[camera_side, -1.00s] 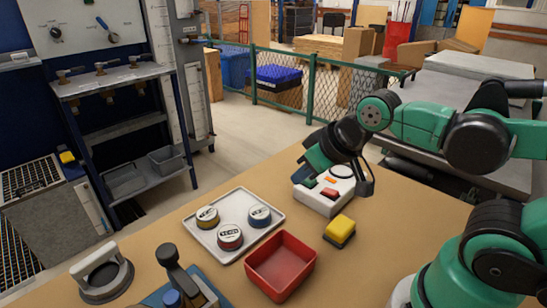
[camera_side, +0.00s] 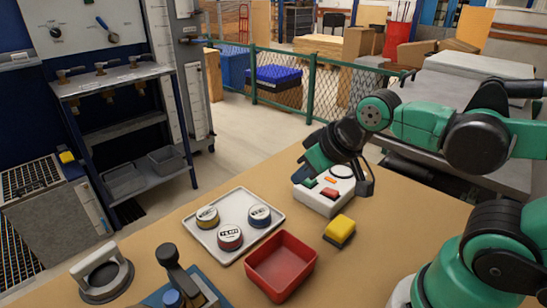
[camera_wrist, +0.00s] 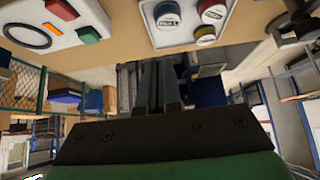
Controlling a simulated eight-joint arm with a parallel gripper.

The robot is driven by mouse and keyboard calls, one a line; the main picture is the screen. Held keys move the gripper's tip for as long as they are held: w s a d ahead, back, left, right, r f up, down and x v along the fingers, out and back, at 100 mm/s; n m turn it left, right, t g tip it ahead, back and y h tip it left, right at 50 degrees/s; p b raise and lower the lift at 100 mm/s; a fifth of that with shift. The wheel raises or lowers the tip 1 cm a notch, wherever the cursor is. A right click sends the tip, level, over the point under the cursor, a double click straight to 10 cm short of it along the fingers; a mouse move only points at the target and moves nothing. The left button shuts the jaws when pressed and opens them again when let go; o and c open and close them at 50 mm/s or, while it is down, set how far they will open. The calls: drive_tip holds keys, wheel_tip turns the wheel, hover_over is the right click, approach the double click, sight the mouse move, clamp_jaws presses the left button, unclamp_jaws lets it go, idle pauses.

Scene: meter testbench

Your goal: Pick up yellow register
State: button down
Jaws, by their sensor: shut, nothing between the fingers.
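The yellow register (camera_side: 207,217) is a small round disc with a yellow rim and white label. It lies at the left of a white tray (camera_side: 236,193), beside a red-rimmed register (camera_side: 230,238) and a blue-rimmed register (camera_side: 259,216). My gripper (camera_side: 368,190) is shut and empty, in the air beside the button box, to the right of the tray and apart from it. In the wrist view my shut fingers (camera_wrist: 158,85) point ahead, and the tray with the registers shows at the top edge, partly cut off.
A white button box (camera_side: 318,201) stands close to my gripper. A yellow-and-black block (camera_side: 340,231) and an open, empty red bin (camera_side: 281,263) are nearer the front.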

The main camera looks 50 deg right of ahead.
drive_tip(key=shift+c, duration=2.1)
unclamp_jaws()
drive_tip(key=n+g+y, duration=0.2)
drive_tip(key=n+g, duration=0.1)
drive_tip(key=n, duration=0.3)
hover_over(208, 213)
drive_tip(key=s+d, duration=0.2)
drive_tip(key=f, duration=0.7)
drive_tip(key=shift+s+a, duration=0.15)
drive_tip(key=shift+a, duration=0.05)
drive_tip(key=shift+w+a+f, duration=0.25)
drive_tip(key=shift+f, duration=0.3)
drive_tip(key=shift+x, duration=2.7)
